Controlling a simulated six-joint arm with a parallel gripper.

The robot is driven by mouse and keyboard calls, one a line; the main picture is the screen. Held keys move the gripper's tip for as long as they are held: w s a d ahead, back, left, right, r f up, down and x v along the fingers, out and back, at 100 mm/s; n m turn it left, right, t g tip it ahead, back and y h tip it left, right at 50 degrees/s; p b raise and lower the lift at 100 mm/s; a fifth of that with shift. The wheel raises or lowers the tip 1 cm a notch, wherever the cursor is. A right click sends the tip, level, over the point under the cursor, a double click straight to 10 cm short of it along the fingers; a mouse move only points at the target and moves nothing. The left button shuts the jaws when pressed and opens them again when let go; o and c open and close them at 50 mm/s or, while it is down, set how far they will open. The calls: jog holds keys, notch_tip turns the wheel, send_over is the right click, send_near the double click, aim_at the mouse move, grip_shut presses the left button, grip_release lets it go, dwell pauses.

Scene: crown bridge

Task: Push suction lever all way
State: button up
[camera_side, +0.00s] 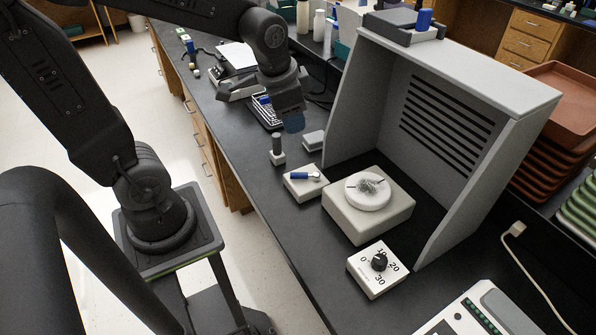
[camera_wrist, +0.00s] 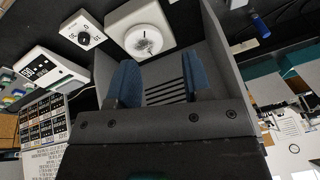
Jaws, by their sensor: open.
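The suction lever (camera_side: 300,176) has a blue handle and a silver end. It lies across a small white box (camera_side: 305,188) on the dark bench, with the blue handle toward the left. I cannot make out the lever in the wrist view. My gripper (camera_side: 292,122) is above the bench, behind the lever in the side view, and apart from it. Its two blue fingers also show in the wrist view (camera_wrist: 158,65), spread apart with nothing between them.
A numbered dial box (camera_side: 378,270) is nearer. A small grey post (camera_side: 277,150) and grey block (camera_side: 314,140) stand behind the lever. The bench front edge is clear.

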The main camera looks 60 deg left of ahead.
aim_at(302, 175)
jog(key=w+a+f+m+g, duration=0.3)
jog(key=w+a+f, duration=0.3)
jog(key=f, duration=0.9)
jog(key=a+f, duration=0.1)
jog(key=f, duration=0.4)
jog(key=a+f, duration=0.1)
jog(key=f, duration=0.3)
jog(key=shift+f, duration=0.3)
jog(key=shift+c, duration=0.3)
grip_shut()
